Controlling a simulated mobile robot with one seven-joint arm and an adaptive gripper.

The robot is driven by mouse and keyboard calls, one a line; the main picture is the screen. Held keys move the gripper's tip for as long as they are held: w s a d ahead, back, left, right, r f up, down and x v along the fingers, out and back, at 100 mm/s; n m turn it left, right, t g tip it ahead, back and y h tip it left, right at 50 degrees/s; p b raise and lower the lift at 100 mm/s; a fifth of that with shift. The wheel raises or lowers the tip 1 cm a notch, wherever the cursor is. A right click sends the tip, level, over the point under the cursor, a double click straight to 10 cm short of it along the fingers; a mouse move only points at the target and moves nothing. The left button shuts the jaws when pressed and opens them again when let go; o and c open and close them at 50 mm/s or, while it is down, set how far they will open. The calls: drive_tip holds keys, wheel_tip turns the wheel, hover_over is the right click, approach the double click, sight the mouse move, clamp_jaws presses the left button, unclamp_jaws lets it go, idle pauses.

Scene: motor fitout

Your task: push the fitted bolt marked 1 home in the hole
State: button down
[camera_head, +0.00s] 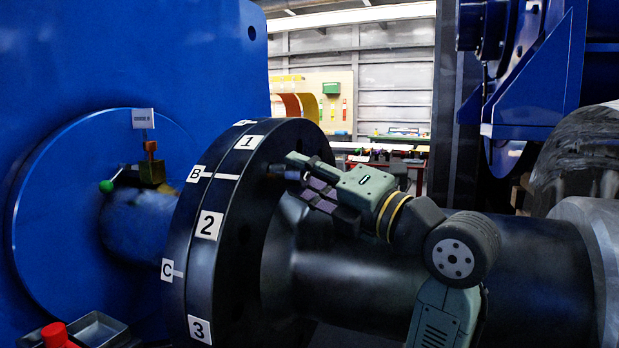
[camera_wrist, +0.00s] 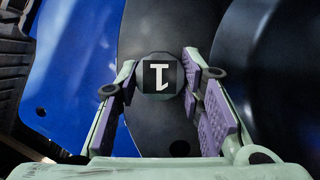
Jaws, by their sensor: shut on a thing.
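The bolt marked 1 (camera_wrist: 160,77) shows its dark head with a white "1", upside down in the wrist view, between my two purple-padded fingers. My gripper (camera_wrist: 161,84) is shut on this head. In the head view my gripper (camera_head: 298,170) reaches from the right to the near face of the black flange (camera_head: 262,185), close to its label 1. Only a small dark part of the bolt (camera_head: 276,171) shows there, at the fingertips. The bolt's shank and its hole are hidden behind the head, so I cannot tell how deep it sits.
A dark opening (camera_wrist: 179,148) shows lower on the flange face in the wrist view. The thick black shaft (camera_head: 520,260) runs right, below my arm. A green-knobbed gauge (camera_head: 152,172) stands left of the flange. A grey tray (camera_head: 98,328) is at the lower left.

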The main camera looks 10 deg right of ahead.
drive_tip(key=shift+w+a, duration=0.4)
drive_tip(key=shift+a, duration=0.2)
drive_tip(key=shift+w+a, duration=0.35)
drive_tip(key=shift+a, duration=0.25)
drive_tip(key=c, duration=1)
unclamp_jaws()
drive_tip(key=shift+f, duration=0.1)
drive_tip(key=v, duration=1.2)
drive_tip(key=shift+w, duration=0.1)
drive_tip(key=shift+c, duration=0.6)
